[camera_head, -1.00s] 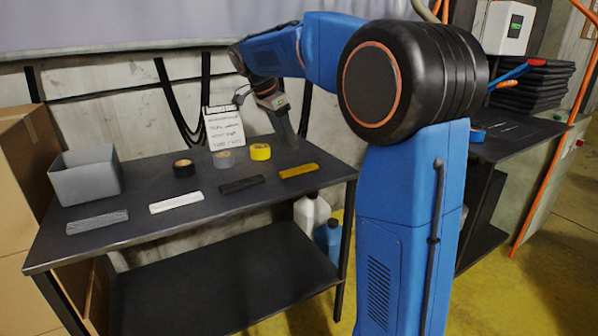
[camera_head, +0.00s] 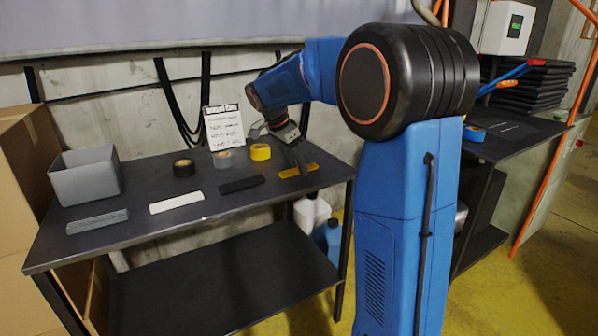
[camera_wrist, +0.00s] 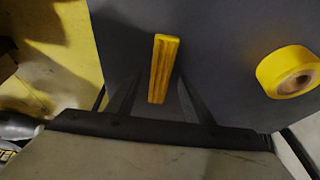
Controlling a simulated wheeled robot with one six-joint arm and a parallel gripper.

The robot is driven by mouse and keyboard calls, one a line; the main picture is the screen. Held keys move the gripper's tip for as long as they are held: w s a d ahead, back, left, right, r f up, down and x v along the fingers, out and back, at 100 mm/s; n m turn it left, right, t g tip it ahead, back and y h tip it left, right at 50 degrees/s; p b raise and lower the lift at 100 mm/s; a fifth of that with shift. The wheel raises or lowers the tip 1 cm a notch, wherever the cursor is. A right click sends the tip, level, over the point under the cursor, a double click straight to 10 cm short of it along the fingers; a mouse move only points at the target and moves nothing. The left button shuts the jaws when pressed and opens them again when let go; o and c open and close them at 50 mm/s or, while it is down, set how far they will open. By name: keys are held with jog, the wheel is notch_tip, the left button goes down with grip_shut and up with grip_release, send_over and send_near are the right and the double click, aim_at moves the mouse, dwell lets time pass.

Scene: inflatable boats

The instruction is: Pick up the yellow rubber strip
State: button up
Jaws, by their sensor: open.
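The yellow rubber strip (camera_head: 298,171) lies flat on the dark table top (camera_head: 140,225), near its right end. In the wrist view the strip (camera_wrist: 163,68) stands lengthwise between the two dark fingers of my gripper (camera_wrist: 158,85). In the head view my gripper (camera_head: 297,158) is just above the strip, pointing down, and covers part of it. The fingers are apart, one on each side of the strip's near end. I cannot tell the exact height of the fingertips over the table.
A yellow tape roll (camera_head: 260,152) stands close to the strip. A grey roll (camera_head: 222,159), a black roll (camera_head: 184,168), a black strip (camera_head: 242,184), a white strip (camera_head: 176,202) and a grey strip (camera_head: 98,221) lie leftward. A grey bin (camera_head: 86,177) and a card (camera_head: 224,127) stand behind.

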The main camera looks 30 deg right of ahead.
jog(key=c, duration=1.1)
jog(key=shift+r, duration=0.1)
jog(key=shift+c, duration=0.2)
